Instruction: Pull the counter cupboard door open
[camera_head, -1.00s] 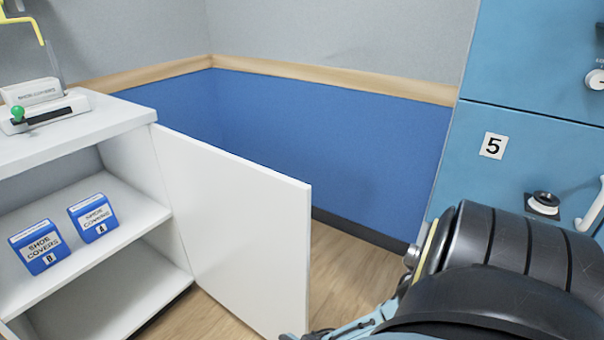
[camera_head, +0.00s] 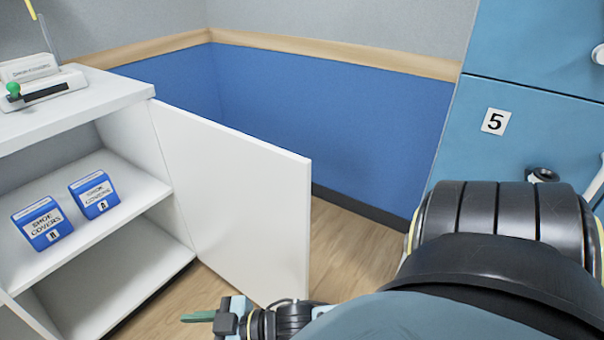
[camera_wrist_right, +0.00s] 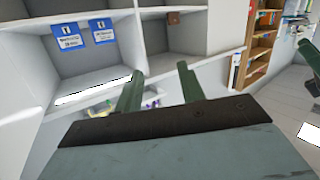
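The white cupboard door (camera_head: 235,195) stands swung wide open from the right side of the counter cupboard (camera_head: 120,98). Its shelves are exposed, with two blue shoe-cover boxes (camera_head: 42,222) (camera_head: 94,194) on the upper shelf. My right gripper (camera_head: 200,317) reaches in at the bottom of the head view, in front of the cupboard and near the door's lower edge. In the right wrist view its two green fingers (camera_wrist_right: 160,88) are apart with nothing seen between them. It faces the shelves there. I cannot tell whether it touches the door. My left gripper is not in view.
A white dispenser with a green knob (camera_head: 45,88) sits on the counter top. A blue wall panel (camera_head: 330,130) lies behind the door, and a blue cabinet marked 5 (camera_head: 530,90) stands at right. Wood floor (camera_head: 350,255) shows right of the door.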

